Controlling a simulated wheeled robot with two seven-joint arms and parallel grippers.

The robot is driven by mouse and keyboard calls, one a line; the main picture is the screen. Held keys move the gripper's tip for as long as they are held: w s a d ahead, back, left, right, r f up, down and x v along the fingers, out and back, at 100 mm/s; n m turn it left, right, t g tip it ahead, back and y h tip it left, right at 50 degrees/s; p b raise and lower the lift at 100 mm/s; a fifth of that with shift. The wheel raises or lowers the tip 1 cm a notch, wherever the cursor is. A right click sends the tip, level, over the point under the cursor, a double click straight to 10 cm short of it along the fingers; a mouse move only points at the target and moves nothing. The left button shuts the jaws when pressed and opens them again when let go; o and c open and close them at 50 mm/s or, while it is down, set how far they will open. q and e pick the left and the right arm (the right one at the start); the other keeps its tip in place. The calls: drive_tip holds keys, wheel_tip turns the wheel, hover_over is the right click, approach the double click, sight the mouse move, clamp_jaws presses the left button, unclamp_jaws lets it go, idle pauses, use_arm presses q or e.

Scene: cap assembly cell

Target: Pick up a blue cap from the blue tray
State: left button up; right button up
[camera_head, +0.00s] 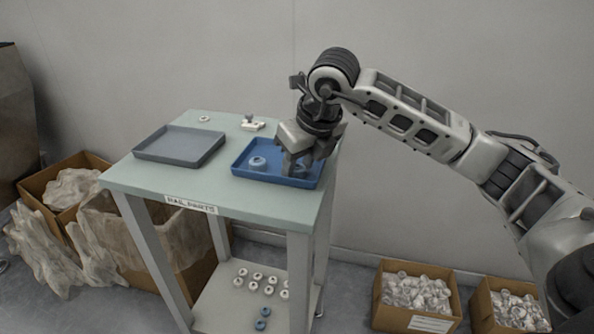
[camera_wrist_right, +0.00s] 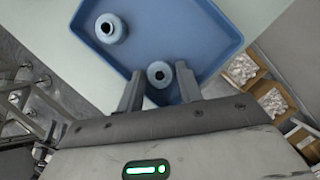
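The blue tray (camera_head: 240,171) lies on the right part of the table top. It also shows in the right wrist view (camera_wrist_right: 190,35). One blue cap (camera_head: 257,163) sits in its left part and appears near the upper left in the wrist view (camera_wrist_right: 111,28). A second blue cap (camera_wrist_right: 159,74) lies between the fingertips of my right gripper (camera_wrist_right: 160,71), with a gap on each side. My right gripper (camera_head: 298,170) is open, pointing down into the tray, and mostly hides this cap in the head view. My left gripper is not in view.
A grey tray (camera_head: 180,145) lies left of the blue tray. A white ring (camera_head: 204,119) and a small white fixture (camera_head: 252,124) are at the table's back. White and blue caps stand on the lower shelf (camera_head: 240,300). Boxes (camera_head: 416,295) stand on the floor.

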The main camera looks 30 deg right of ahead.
drive_tip(key=c, duration=0.4)
